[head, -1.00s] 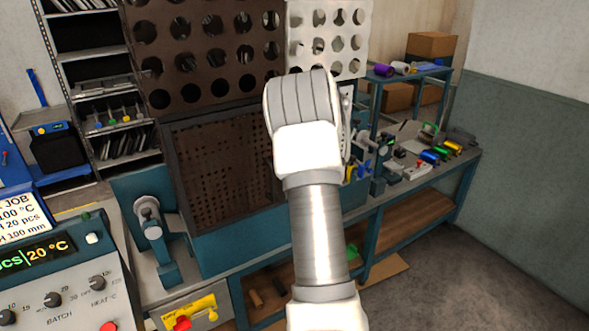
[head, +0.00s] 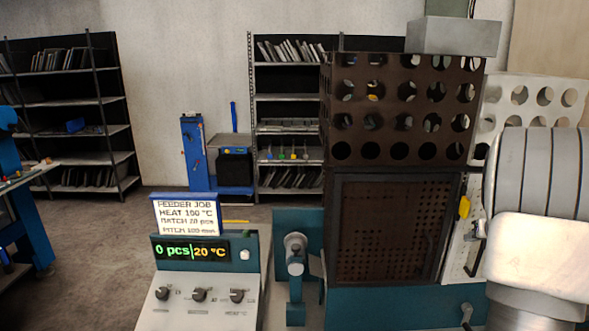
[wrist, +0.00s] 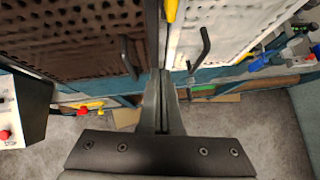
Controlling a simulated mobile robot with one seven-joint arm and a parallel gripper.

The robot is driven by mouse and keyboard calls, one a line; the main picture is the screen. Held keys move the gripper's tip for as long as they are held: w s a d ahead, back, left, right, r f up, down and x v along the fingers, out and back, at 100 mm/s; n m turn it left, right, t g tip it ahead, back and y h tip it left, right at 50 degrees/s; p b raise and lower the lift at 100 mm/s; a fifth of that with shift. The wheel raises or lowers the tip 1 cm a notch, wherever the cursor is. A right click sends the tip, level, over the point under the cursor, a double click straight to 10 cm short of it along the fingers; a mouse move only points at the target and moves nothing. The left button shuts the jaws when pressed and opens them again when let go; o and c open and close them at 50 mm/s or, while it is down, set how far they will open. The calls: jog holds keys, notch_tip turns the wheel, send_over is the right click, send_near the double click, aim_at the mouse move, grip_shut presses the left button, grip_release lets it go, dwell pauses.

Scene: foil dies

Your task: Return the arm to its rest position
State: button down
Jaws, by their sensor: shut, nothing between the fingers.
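My gripper (wrist: 164,100) is shut and empty in the wrist view, its two dark fingers together at the picture's middle. It points toward the seam between a brown perforated panel (wrist: 60,35) and a white perforated panel (wrist: 225,25). Dark handles stand on both sides of the fingers; I cannot tell whether anything touches them. In the head view, my white and grey arm fills the right edge, and the gripper is hidden.
A control box (head: 205,290) reads 0 pcs and 20 °C, with a job sign (head: 187,215) above it. The brown machine cabinet (head: 390,235) stands right of it. Shelves (head: 70,115) line the back wall. Open floor (head: 105,255) lies at left.

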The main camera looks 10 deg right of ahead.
jog(key=s+a+r+m+t+h, duration=0.1)
jog(key=s+a+r+m+h, duration=0.1)
jog(key=a+r+m, duration=0.5)
jog(key=s+a+r+m+h, duration=0.25)
jog(key=a+r+m, duration=0.25)
jog(key=r+m, duration=0.4)
jog(key=s+a+f+m+g+y, duration=0.2)
jog(key=s+a+f+m, duration=0.3)
jog(key=s+a+m, duration=0.3)
jog(key=s+a+f+m+g+y, duration=0.2)
jog(key=s+a+f+m+y, duration=0.2)
jog(key=s+a+m, duration=0.4)
jog(key=s+a+y, duration=0.1)
jog(key=s+a, duration=0.6)
jog(key=a, duration=0.2)
jog(key=shift+s+a+f+g+b, duration=0.2)
jog(key=shift+f+g+b, duration=0.1)
jog(key=shift+f+b, duration=0.1)
jog(key=shift+d, duration=0.1)
